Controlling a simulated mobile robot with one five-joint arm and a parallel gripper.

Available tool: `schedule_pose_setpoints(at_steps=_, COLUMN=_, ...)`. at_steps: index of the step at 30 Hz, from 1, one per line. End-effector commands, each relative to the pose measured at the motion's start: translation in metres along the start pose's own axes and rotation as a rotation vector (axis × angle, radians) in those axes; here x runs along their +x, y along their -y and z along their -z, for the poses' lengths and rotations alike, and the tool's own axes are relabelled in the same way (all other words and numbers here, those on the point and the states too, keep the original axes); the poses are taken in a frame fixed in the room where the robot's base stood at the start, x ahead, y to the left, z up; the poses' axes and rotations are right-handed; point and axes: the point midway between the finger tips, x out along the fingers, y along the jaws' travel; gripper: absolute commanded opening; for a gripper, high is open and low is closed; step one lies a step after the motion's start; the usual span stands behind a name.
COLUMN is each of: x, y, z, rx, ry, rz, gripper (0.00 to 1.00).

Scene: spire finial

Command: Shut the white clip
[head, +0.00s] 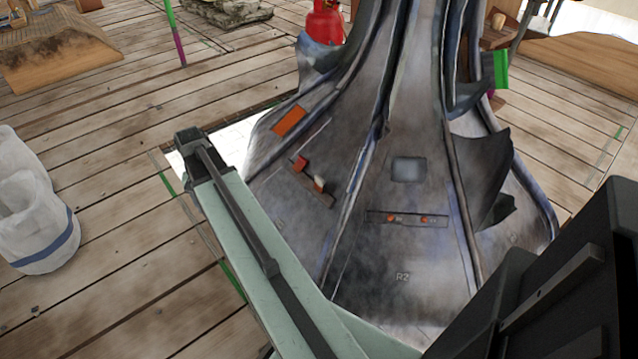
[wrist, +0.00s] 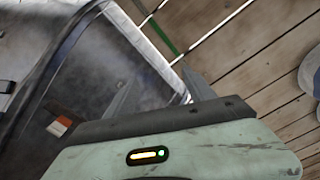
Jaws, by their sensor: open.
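The white clip (head: 320,184) is a small pale tab on a dark strip on the grey spire skirt (head: 350,240) in the head view. It seems to stand up from the strip, beside a red clip (head: 300,163). In the wrist view, a small pale patch (wrist: 56,129) beside a red-brown one at the left looks like this pair, but it is too small to be sure. My gripper (wrist: 158,92) is open and empty in the wrist view, its two fingers spread near the skirt's edge, to the right of that pair. The head view does not show the fingers clearly.
An orange panel (head: 288,121) lies above the clips. Another strip (head: 405,219) with two orange pieces is to the right. A raised rib (head: 362,165) runs beside the white clip. White bags (head: 38,215) stand at the left on open plank deck (head: 120,150).

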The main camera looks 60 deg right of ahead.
Motion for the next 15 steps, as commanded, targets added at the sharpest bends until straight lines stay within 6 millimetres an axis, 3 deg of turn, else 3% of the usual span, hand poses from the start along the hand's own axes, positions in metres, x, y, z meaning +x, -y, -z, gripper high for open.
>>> schedule_pose_setpoints(at_steps=1, x=0.007, y=-0.049, z=0.04, rx=0.166, ry=0.0, rz=0.0, gripper=0.63)
schedule_pose_setpoints(at_steps=3, x=0.012, y=-0.119, z=0.077, rx=0.395, ry=0.0, rz=0.0, gripper=0.63)
schedule_pose_setpoints(at_steps=6, x=0.017, y=-0.216, z=0.109, rx=0.683, ry=0.001, rz=0.0, gripper=0.63)
schedule_pose_setpoints(at_steps=9, x=0.02, y=-0.292, z=0.122, rx=0.898, ry=0.001, rz=0.0, gripper=0.63)
schedule_pose_setpoints(at_steps=12, x=0.022, y=-0.34, z=0.125, rx=1.03, ry=0.001, rz=0.0, gripper=0.63)
schedule_pose_setpoints(at_steps=15, x=0.022, y=-0.359, z=0.125, rx=1.087, ry=0.001, rz=0.0, gripper=0.63)
